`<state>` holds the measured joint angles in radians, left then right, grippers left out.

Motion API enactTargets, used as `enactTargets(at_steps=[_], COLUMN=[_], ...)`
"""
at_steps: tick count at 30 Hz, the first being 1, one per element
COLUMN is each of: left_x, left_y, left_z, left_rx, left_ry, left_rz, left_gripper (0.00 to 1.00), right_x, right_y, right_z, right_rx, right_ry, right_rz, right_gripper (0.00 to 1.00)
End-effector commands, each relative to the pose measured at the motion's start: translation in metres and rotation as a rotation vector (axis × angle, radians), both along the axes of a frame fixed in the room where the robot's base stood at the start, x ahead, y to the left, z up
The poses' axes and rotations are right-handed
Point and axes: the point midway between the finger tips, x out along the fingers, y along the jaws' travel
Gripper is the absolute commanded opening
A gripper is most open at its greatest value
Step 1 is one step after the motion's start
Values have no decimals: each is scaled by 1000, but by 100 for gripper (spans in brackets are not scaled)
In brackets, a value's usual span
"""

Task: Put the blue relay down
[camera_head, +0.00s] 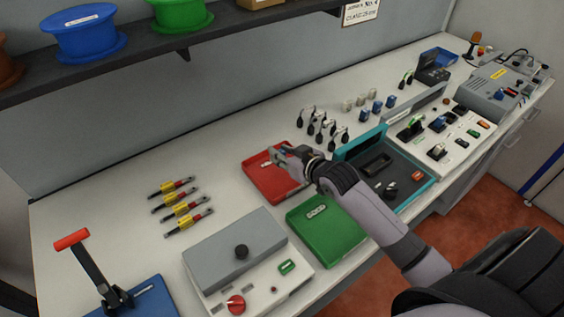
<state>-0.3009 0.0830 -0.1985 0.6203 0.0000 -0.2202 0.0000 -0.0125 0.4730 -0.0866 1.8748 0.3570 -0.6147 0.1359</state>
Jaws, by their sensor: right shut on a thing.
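My right gripper (276,156) is over the red tray (262,182) in the middle of the bench. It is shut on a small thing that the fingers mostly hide. I cannot make out its colour well or whether it touches the tray. Several small blue blocks that look like relays stand further back, one of them a blue block (377,107) near pale cylinders (361,100). My left gripper is not in view.
A green tray (326,236) lies in front of the red one. A teal-edged case (411,181) stands to the right, a grey-lidded box (235,247) to the left front. Yellow-labelled tools (181,207) lie at left. A shelf (150,55) with spools overhangs the back.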

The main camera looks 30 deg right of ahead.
Motion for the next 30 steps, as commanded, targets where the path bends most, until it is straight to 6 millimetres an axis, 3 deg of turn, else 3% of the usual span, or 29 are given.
enactTargets(at_steps=[8, 20, 21, 30], left_x=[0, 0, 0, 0], left_y=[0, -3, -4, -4], left_z=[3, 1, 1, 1], left_rx=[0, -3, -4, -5], left_ry=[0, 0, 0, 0], left_rz=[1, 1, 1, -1], left_gripper=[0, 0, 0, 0], right_x=[-1, 0, 0, 0], right_y=[0, 0, 0, 0], right_z=[-38, -44, -44, -43], right_rx=[1, 0, 0, 0], right_ry=[3, 2, 2, 2], right_rz=[0, 0, 0, 0], right_gripper=[3, 3, 25, 44])
